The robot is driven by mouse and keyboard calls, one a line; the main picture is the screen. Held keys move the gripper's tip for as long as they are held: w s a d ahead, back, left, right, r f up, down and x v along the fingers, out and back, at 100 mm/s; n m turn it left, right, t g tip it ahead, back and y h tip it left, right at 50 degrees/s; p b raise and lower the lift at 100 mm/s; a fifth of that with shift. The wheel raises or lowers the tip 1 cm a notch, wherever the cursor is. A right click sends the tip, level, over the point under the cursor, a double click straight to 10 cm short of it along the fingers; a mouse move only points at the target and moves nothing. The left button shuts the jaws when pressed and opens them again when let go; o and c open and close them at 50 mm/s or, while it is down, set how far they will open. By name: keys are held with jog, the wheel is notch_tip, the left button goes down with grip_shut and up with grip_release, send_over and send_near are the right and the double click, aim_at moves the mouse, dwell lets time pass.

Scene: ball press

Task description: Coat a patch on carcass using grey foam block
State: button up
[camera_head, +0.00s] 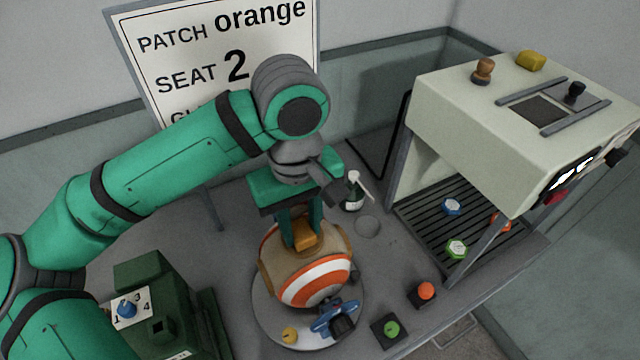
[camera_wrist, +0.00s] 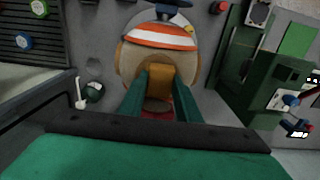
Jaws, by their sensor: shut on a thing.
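The carcass is a ball (camera_head: 318,283) with white and orange bands and tan patches, resting on a round grey plate (camera_head: 263,318). It also shows in the wrist view (camera_wrist: 160,37). My gripper (camera_head: 303,238) points down at the ball's top, its green fingers shut on an orange-brown block (camera_head: 305,236). In the wrist view, the block (camera_wrist: 158,84) sits between the fingers, over a dark brown round area (camera_wrist: 158,105). The block is at or just above the ball; contact is unclear. I see no clearly grey foam block.
A sign (camera_head: 190,42) reads "PATCH orange, SEAT 2"; its lower line is partly hidden. The press (camera_head: 500,115) stands right, with a yellow block (camera_head: 530,60) on top. A bottle (camera_head: 354,192), red button (camera_head: 426,291), green button (camera_head: 392,329) and blue clamp-like part (camera_head: 330,318) surround the ball.

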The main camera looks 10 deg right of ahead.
jog(key=shift+w+d, duration=0.2)
jog(key=shift+d, duration=0.4)
jog(key=shift+w+d, duration=0.2)
jog(key=shift+d, duration=0.35)
jog(key=shift+w+d+r, duration=0.1)
jog(key=shift+w+d, duration=0.1)
jog(key=shift+d, duration=0.4)
jog(key=shift+w+r, duration=0.1)
jog(key=shift+r, duration=0.8)
jog(key=shift+a+r, duration=0.15)
jog(key=shift+r, duration=0.45)
jog(key=shift+s+r, duration=0.2)
jog(key=shift+r, duration=2.2)
jog(key=shift+w, duration=0.1)
